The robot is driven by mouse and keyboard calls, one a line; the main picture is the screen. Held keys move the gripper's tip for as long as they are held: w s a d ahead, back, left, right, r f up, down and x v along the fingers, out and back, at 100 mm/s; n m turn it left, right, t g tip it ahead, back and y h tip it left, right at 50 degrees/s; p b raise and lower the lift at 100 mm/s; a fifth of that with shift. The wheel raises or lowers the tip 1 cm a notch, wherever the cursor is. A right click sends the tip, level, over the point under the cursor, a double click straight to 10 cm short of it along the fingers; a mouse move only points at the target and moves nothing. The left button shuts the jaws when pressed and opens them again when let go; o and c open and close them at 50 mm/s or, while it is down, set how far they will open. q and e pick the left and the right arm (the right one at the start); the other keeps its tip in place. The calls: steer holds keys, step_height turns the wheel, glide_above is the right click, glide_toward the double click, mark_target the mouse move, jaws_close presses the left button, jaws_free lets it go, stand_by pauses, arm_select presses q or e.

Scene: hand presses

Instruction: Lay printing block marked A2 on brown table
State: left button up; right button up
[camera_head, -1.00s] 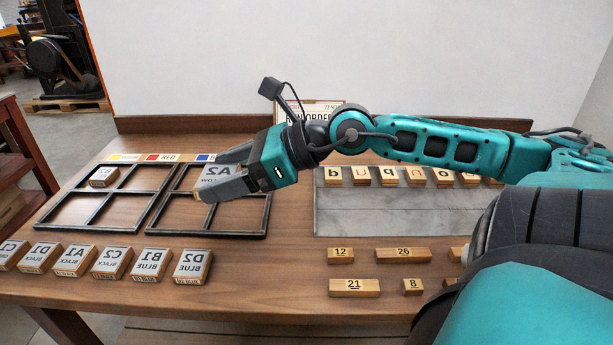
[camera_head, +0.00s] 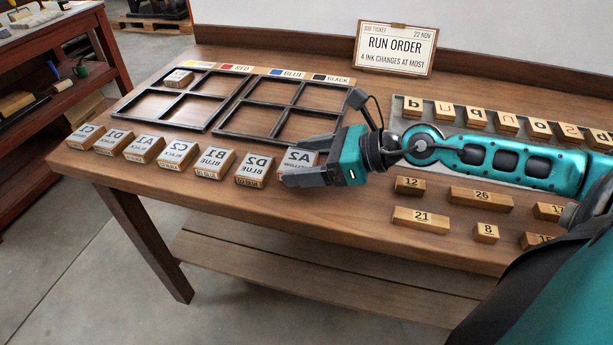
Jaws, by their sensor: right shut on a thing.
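The printing block marked A2 (camera_head: 298,157) is at the right end of the row of blocks, its mirrored label facing up. My right gripper (camera_head: 300,172) is shut on it. The block is on or just above the brown table (camera_head: 330,220); its underside is hidden by the fingers, so I cannot tell which. It is apart from the D2 block (camera_head: 254,170) on its left. My left gripper is not in view.
Other blocks, such as B1 (camera_head: 214,163) and C2 (camera_head: 177,153), line the front left. Two black divided frames (camera_head: 217,131) lie behind, one block (camera_head: 179,78) in the left one. Wooden number pieces (camera_head: 421,220) lie at right. A run order card (camera_head: 395,48) stands behind.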

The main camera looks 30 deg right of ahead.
step_height(320, 180, down, 3)
steer(key=shift+r+b, duration=0.1)
steer(key=shift+b, duration=0.3)
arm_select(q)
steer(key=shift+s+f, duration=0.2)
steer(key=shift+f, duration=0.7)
arm_select(e)
steer(key=shift+f, duration=0.2)
steer(key=o, duration=1)
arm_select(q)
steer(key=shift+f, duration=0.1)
arm_select(e)
steer(key=shift+o, duration=0.2)
steer(key=shift+r, duration=0.2)
